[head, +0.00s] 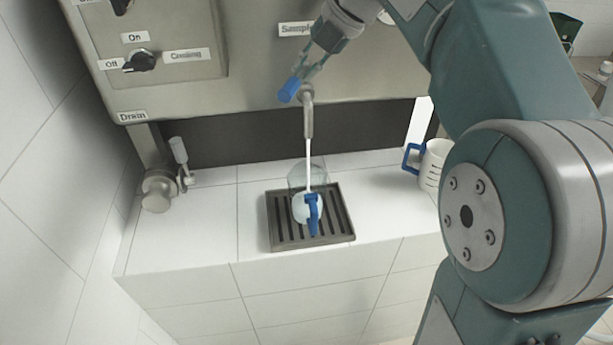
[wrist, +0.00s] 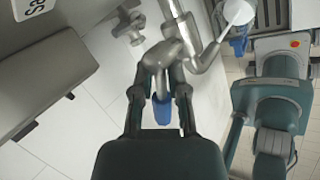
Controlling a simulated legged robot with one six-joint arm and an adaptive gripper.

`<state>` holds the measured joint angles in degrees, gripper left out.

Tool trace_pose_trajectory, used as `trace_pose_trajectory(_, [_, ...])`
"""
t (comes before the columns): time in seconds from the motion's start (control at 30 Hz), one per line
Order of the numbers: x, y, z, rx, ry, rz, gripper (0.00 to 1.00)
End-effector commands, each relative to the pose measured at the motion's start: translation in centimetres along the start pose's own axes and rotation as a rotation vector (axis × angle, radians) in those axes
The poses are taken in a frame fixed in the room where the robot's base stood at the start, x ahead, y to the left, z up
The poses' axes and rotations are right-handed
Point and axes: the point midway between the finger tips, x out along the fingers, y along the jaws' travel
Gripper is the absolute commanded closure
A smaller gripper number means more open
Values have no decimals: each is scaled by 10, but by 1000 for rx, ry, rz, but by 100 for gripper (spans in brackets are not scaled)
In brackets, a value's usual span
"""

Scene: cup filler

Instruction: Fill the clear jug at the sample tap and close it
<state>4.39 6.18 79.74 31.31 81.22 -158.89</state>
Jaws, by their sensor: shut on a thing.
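The clear jug (head: 300,178) with a blue handle (head: 314,212) stands on the dark drip grate under the sample tap (head: 308,118). A thin white stream (head: 308,160) runs from the tap's spout down into the jug. Its fill level is hard to read. My gripper (head: 306,74) is shut on the tap's blue handle (head: 290,89). In the wrist view my fingers (wrist: 161,98) close around that blue handle (wrist: 162,110). The jug's pale round shape (wrist: 238,14) shows at the top right there.
The slotted drip grate (head: 345,234) sits on the white tiled counter (head: 215,225). A white jug with a blue handle (head: 411,158) stands to the right, partly behind my arm. A drain valve (head: 160,188) is at the left. A cooling knob (head: 140,61) is on the panel.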

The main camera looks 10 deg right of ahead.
Motion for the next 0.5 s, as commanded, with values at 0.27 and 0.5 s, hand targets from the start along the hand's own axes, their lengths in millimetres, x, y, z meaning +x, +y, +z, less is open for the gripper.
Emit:
trace_pose_trajectory(0.27, [2,-1,0,33,-18,-5,100])
trace_pose_trajectory(0.5, [4,2,-2,225,-147,-6,100])
